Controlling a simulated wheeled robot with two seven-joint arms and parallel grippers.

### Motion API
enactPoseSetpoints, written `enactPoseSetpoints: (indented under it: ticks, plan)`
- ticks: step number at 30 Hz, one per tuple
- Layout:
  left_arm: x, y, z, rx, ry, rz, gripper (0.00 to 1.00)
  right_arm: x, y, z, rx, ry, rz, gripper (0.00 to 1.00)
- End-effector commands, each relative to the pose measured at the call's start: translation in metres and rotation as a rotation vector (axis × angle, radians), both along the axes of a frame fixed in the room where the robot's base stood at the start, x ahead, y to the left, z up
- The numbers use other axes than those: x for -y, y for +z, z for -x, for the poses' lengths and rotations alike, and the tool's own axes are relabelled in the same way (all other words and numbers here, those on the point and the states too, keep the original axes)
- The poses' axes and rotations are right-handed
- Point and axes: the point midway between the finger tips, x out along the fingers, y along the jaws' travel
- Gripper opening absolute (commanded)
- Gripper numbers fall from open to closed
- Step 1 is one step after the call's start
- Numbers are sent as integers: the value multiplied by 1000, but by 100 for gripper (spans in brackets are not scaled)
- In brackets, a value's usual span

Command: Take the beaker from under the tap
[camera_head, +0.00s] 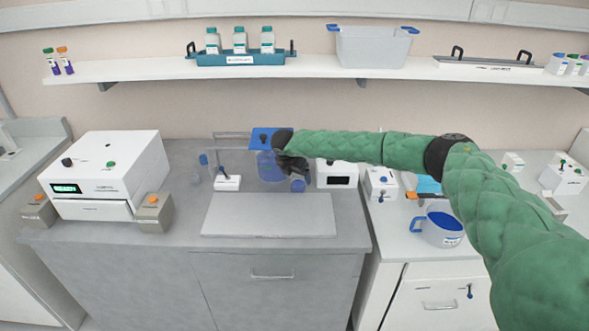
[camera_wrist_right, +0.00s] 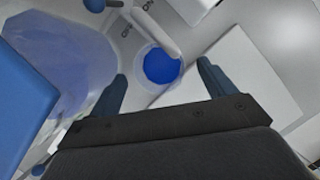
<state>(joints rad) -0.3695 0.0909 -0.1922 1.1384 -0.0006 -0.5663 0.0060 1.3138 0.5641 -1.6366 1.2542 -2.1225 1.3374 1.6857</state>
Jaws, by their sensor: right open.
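The beaker (camera_head: 297,186) is small and clear with blue liquid inside. It stands beside a clear tank (camera_head: 268,170) of blue liquid on the grey bench, and shows in the wrist view (camera_wrist_right: 161,68) too. A pale tap-like spout (camera_wrist_right: 158,35) reaches over its rim there. My right gripper (camera_head: 293,165) is just above the beaker in the head view. In the wrist view its open fingers (camera_wrist_right: 162,74) lie on either side of the beaker, with gaps; contact is not visible. The gripper hides part of the tank and the tap in the head view. My left gripper is not in view.
A white flat board (camera_head: 268,215) lies in front. A small white box with a display (camera_head: 337,174) stands right of the beaker. A blue block (camera_head: 264,136) is at the tank top. A blue-lined jug (camera_head: 440,229) stands on the right bench. A shelf (camera_head: 290,72) runs above.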

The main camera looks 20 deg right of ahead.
Motion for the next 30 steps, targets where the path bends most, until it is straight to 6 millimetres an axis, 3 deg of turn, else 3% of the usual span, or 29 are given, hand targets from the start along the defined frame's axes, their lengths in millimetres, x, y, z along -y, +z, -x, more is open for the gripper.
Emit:
enactPoseSetpoints:
  ticks: [12, 23, 30]
  plan:
    - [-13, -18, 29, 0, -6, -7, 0, 11, -36, -9, 0, 0, 0, 83]
    - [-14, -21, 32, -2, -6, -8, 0, 12, -40, -10, 0, 1, 0, 83]
    - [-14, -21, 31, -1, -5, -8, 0, 12, -40, -10, 0, 0, 0, 37]
